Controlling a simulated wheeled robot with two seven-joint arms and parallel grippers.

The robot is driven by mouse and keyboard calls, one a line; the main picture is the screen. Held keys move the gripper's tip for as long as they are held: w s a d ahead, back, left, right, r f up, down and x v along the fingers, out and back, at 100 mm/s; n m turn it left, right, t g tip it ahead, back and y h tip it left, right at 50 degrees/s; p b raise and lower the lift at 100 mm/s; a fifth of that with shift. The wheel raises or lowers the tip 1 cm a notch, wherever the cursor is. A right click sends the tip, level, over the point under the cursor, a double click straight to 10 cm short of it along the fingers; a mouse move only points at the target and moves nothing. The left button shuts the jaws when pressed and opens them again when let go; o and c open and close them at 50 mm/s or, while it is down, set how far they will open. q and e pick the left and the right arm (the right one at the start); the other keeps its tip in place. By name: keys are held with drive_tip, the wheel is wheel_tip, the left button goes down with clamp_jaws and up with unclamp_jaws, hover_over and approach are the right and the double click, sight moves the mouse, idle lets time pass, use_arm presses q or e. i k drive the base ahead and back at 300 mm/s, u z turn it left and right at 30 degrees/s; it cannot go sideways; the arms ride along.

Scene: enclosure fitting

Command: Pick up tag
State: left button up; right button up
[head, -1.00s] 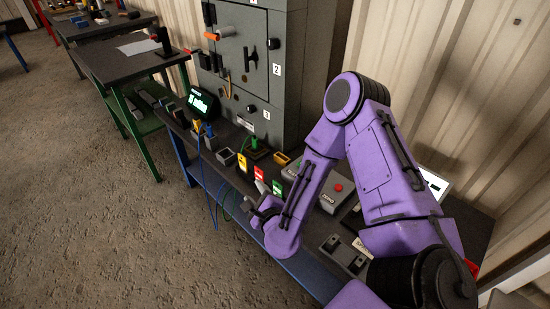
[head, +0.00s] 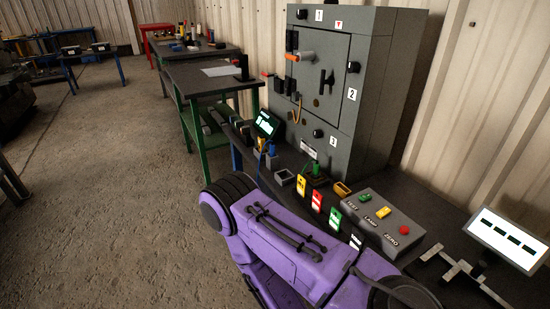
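Several coloured tags stand in a row along the front edge of the bench: a yellow tag (head: 302,185), a red tag (head: 317,200), a green tag (head: 335,217) and a white tag (head: 355,242). The task does not say which tag. My purple arm crosses the lower middle of the head view, in front of the tags. Neither gripper shows, so I cannot tell whether one holds anything.
The grey enclosure (head: 372,100) stands at the back of the bench. A control box (head: 378,222) with coloured buttons and a white display (head: 508,240) are at right. A small dark screen (head: 267,124) stands at left. Open floor (head: 110,190) lies left.

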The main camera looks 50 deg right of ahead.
sight(336, 218)
drive_tip(key=u, duration=0.2)
drive_tip(key=i, duration=1.3)
drive_tip(key=z, duration=3.4)
